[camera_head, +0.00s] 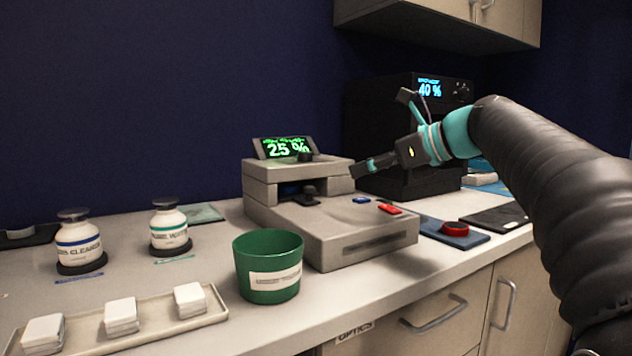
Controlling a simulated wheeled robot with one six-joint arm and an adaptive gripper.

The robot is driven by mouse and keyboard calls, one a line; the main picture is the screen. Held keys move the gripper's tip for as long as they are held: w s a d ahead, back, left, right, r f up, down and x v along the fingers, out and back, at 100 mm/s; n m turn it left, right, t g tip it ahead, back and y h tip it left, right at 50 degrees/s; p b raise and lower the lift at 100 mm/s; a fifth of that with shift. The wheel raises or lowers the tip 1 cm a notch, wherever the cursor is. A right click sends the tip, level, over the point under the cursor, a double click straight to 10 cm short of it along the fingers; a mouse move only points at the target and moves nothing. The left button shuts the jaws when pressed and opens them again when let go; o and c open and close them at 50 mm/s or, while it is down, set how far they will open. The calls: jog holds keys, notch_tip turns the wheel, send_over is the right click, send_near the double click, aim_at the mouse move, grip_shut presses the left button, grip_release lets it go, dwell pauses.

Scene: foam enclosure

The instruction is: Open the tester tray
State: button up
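The tester (262,185) is a grey box-like device on the counter with a green display (285,148) reading 25 %. A dark recess with a small black knob (308,191) shows under its raised back part. Its lower front part has a blue button (361,200), a red button (389,209) and a dark slot (371,244) in the front face. I cannot tell which part is the tray. My gripper (364,169) is above the tester's right side, pointing left, and looks apart from the buttons. Its fingers are seen side-on, so their opening is unclear.
A green bin (268,283) stands at the tester's front left. A long tray (160,325) with white pads and two labelled bottles (79,242) are further left. A black device (390,140) reading 40 % stands behind my gripper. A blue mat (440,236) with a red ring lies right.

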aim_at(311, 187)
jog(key=x, duration=1.3)
jog(key=shift+w+a, duration=0.25)
jog(key=shift+s, duration=0.1)
grip_shut()
